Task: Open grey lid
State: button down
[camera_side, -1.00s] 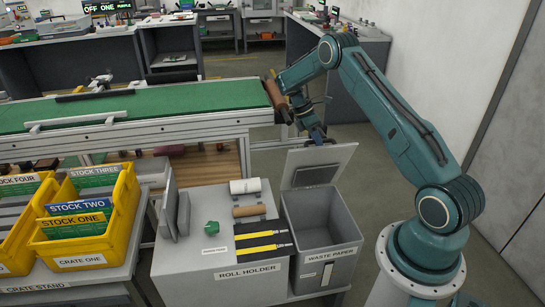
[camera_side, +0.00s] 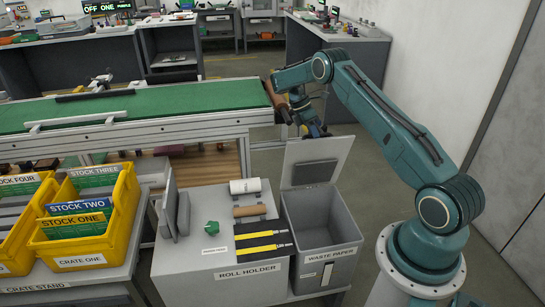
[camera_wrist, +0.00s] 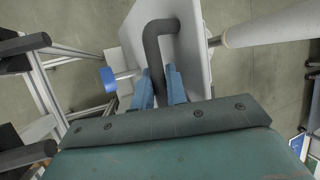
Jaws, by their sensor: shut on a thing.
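The grey lid (camera_side: 340,150) stands raised, nearly upright, at the back of the grey bin marked WASTE PAPER (camera_side: 318,220). A dark panel shows on the lid's inner face. The bin's mouth is open. My gripper (camera_side: 318,131) is at the lid's upper edge, behind it, and its fingertips are partly hidden there in the side view. In the wrist view the blue fingers of my gripper (camera_wrist: 161,84) are shut on the dark bent handle (camera_wrist: 152,45) of the lid (camera_wrist: 188,45).
The roll holder box (camera_side: 215,262), with a white roll, a brown roll and a green piece on top, stands left of the bin. The green conveyor (camera_side: 150,108) and its brown end roller (camera_side: 277,95) are close to my wrist. Yellow crates (camera_side: 120,215) stand at left.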

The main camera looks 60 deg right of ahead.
jog(key=shift+a+f, duration=0.25)
jog(key=c, duration=1.5)
grip_release()
jog(key=shift+w, duration=0.1)
jog(key=shift+o, duration=0.5)
jog(key=shift+d+r, duration=0.1)
jog(key=shift+s, duration=0.25)
